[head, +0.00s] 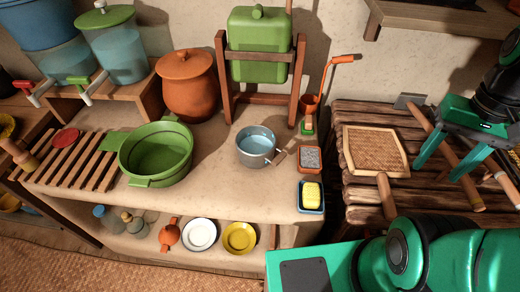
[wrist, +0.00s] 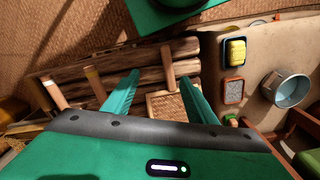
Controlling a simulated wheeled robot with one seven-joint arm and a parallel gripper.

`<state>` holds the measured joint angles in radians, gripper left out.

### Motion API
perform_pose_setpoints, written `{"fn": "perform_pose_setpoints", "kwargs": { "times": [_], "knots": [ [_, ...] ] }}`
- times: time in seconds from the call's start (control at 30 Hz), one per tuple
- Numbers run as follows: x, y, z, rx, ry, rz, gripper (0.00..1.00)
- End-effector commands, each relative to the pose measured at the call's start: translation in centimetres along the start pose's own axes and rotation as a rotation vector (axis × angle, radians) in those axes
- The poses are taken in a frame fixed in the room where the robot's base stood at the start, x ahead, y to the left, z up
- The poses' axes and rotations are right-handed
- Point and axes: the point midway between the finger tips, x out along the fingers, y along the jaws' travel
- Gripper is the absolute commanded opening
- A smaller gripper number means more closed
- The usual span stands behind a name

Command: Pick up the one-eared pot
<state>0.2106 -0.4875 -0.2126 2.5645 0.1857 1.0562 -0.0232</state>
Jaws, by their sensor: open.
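The small blue-grey pot (head: 250,157) stands upright on the counter in the head view, with one wooden handle showing at its lower right. It also shows at the right edge of the wrist view (wrist: 273,92). My gripper (head: 436,173) is open and empty, well to the right of the pot, over the slatted wooden surface. In the wrist view my gripper (wrist: 160,79) has its two green fingers spread apart, with the pot far outside them to the right.
A woven tray (head: 376,150) lies on the slatted wood (head: 352,111). A yellow sponge in a blue dish (head: 312,197) and a grey-topped block (head: 310,159) stand right of the pot. A green basin (head: 156,152) is at its left, and a wooden frame with a green container (head: 258,45) behind.

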Motion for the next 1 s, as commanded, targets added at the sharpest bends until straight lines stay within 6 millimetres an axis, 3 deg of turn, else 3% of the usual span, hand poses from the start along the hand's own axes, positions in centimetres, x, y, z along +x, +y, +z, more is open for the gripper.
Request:
{"fn": "perform_pose_setpoints", "kwargs": {
  "times": [0.07, 0.17, 0.27, 0.4, 0.53, 0.67, 0.8, 0.9, 1.0],
  "knots": [
    [-0.3, -0.3, -0.1, -0.056, 0.013, 0.001, 0.54],
    [-0.3, -2.6, -1.2, -0.239, 0.014, 0.02, 0.54],
    [-0.2, -5.7, -3.2, -0.539, 0.013, 0.044, 0.54],
    [0.6, -11.7, -5.7, -1.043, 0.008, 0.072, 0.54],
    [1.9, -18.1, -6.7, -1.517, -0.001, 0.086, 0.54],
    [3.7, -24.9, -6.3, -1.984, -0.011, 0.082, 0.54],
    [5.7, -31.2, -4.6, -2.413, -0.012, 0.064, 0.54],
    [6.8, -34.4, -3.2, -2.639, -0.008, 0.049, 0.54],
    [7.6, -36.4, -2.1, -2.786, -0.003, 0.037, 0.54]
  ]
}}
